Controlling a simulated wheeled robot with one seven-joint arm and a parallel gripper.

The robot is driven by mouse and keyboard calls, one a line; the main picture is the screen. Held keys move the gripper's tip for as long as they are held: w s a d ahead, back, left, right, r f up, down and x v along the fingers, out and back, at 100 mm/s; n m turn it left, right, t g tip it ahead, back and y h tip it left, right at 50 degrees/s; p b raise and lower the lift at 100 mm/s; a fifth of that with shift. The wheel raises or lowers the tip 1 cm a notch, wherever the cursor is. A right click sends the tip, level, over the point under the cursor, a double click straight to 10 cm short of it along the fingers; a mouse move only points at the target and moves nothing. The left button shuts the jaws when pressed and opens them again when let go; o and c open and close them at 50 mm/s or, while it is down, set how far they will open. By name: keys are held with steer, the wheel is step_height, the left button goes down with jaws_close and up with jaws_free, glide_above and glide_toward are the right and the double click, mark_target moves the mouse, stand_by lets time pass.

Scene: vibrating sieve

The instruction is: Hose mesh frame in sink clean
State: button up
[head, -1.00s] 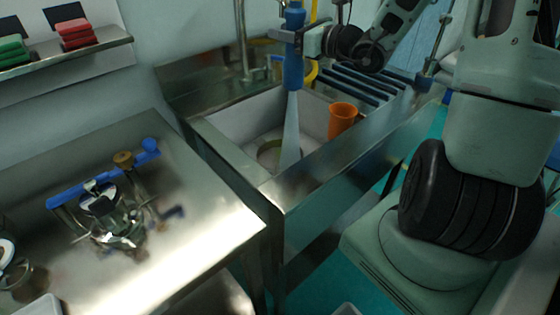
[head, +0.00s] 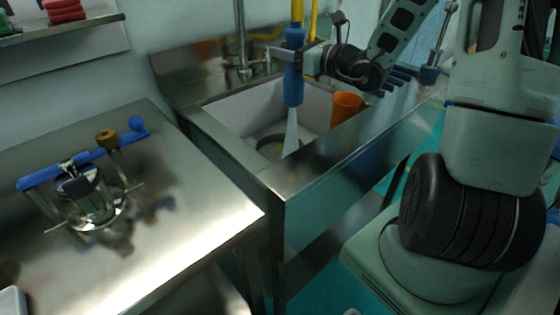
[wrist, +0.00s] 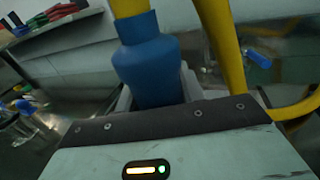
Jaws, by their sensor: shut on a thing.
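My gripper (head: 296,58) is shut on the blue hose nozzle (head: 294,84), which points down over the sink (head: 215,108). A pale cone of spray (head: 291,130) comes from the nozzle into the basin. A round mesh frame (head: 271,143) lies low in the sink, its near part hidden by the spray and the sink's front edge. In the wrist view the blue nozzle (wrist: 148,68) sits between the jaws, with the yellow hose above it.
An orange cup (head: 346,107) stands at the basin's right side. A faucet (head: 241,45) rises behind the sink. A steel table (head: 190,205) at left holds a clamp apparatus with a blue bar (head: 70,168). A shelf (head: 95,20) holds red and green items.

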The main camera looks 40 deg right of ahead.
steer(key=shift+f, duration=0.2)
step_height(320, 180, down, 3)
steer(key=shift+r+b, duration=0.15)
steer(key=shift+b, duration=1)
steer(key=shift+r, duration=0.1)
steer(key=shift+w+d+f, duration=0.15)
steer(key=shift+w+d, duration=0.4)
steer(key=shift+d, duration=0.2)
steer(key=shift+w+d+f, duration=0.15)
steer(key=shift+w+d, duration=0.35)
steer(key=shift+d, duration=0.25)
steer(key=shift+w+a+b, duration=0.3)
steer(key=shift+w+a, duration=1.15)
steer(key=shift+a, duration=0.25)
